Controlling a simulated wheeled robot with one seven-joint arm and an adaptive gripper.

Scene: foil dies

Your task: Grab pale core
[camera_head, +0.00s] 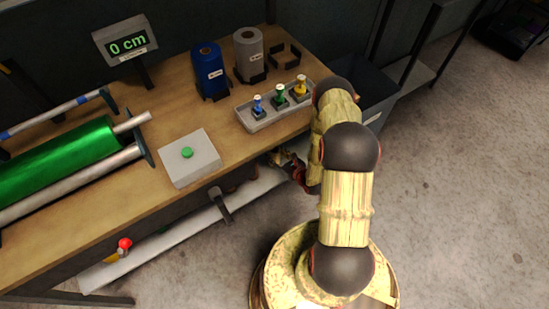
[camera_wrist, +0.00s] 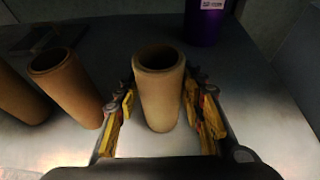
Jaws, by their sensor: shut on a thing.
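The pale core (camera_wrist: 158,100), a light tan hollow tube, stands upright in the middle of the wrist view. My gripper (camera_wrist: 160,88) is shut on it, with yellow-padded fingers on its left and right sides. A browner core (camera_wrist: 68,85) stands just left of the gripper, and another brown core (camera_wrist: 15,95) is at the left edge. In the head view my gripper (camera_head: 290,163) is at the bench's front edge, low and partly hidden; the cores are not visible there.
A purple roll (camera_wrist: 205,22) stands behind the pale core. On the bench (camera_head: 165,110) are blue (camera_head: 209,70) and grey (camera_head: 248,52) rolls, a tray (camera_head: 264,121) of colored dies, a green-button box (camera_head: 190,160) and a display reading 0 cm (camera_head: 126,43).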

